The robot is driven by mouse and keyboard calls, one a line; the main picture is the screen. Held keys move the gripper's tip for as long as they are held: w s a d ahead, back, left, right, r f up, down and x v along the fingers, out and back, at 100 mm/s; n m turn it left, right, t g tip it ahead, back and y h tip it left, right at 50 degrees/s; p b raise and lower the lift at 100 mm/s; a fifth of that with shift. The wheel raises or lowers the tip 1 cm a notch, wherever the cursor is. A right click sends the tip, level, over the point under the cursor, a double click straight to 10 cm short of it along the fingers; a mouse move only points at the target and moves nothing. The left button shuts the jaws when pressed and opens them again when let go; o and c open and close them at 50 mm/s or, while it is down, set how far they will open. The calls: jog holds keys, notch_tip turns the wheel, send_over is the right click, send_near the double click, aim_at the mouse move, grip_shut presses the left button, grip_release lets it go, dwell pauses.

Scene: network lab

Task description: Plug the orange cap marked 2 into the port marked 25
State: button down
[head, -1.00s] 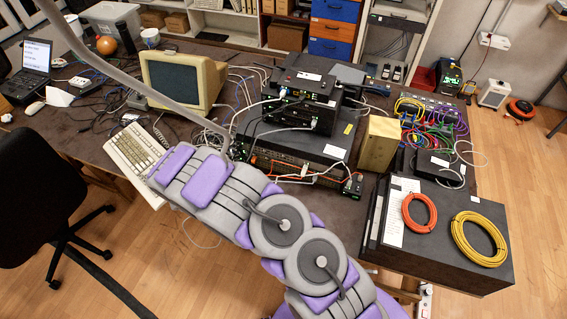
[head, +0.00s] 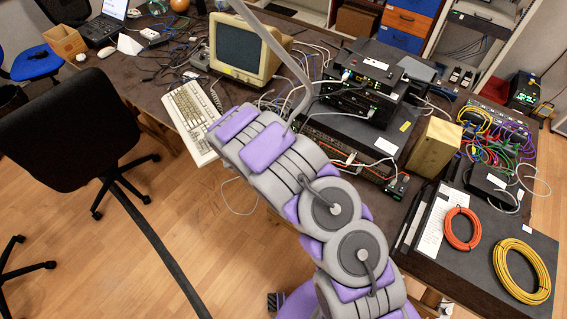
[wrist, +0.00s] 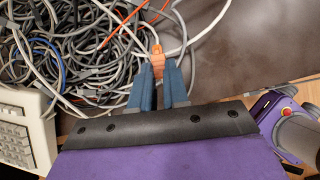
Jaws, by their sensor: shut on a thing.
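An orange cap (wrist: 157,62) shows in the wrist view, between the tips of my gripper (wrist: 159,73). The two blue-grey fingers are shut on it. Its marking cannot be read. In the head view my arm hides the gripper and the cap. In the head view a long unit with a row of ports (head: 345,153) lies at the front of the equipment stack. The port numbers are too small to read, so I cannot pick out port 25.
A tangle of grey cables (wrist: 85,50) lies close beyond the gripper. A beige keyboard (head: 192,118) and monitor (head: 245,50) stand left of the stack. A wooden block (head: 433,148), an orange cable coil (head: 462,229) and a yellow cable coil (head: 521,271) are at right.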

jog(key=shift+n+t, duration=0.4)
jog(key=d+b, duration=0.1)
jog(key=d, duration=0.1)
jog(key=w+d+b, duration=0.1)
jog(key=d+b, duration=0.1)
jog(key=d, duration=0.1)
jog(key=d+b, duration=0.1)
jog(key=d, duration=0.2)
jog(key=shift+w+f, duration=0.2)
jog(key=shift+w, duration=0.05)
jog(key=shift+n+y, duration=0.3)
jog(key=d+b, duration=0.1)
jog(key=d, duration=0.1)
jog(key=s+d+b, duration=0.1)
jog(key=d, duration=0.2)
jog(key=d+b, duration=0.1)
jog(key=d, duration=0.1)
jog(key=shift+s+d+r+b, duration=0.2)
jog(key=shift+d+b, duration=0.1)
jog(key=shift+d, duration=0.1)
jog(key=shift+w+d, duration=0.1)
jog(key=shift+w, duration=0.25)
jog(key=shift+w+d+p, duration=1.1)
jog(key=shift+w+d, duration=0.25)
jog(key=shift+w, duration=0.2)
jog(key=c, duration=1.7)
grip_release()
jog(key=shift+c, duration=0.2)
grip_shut()
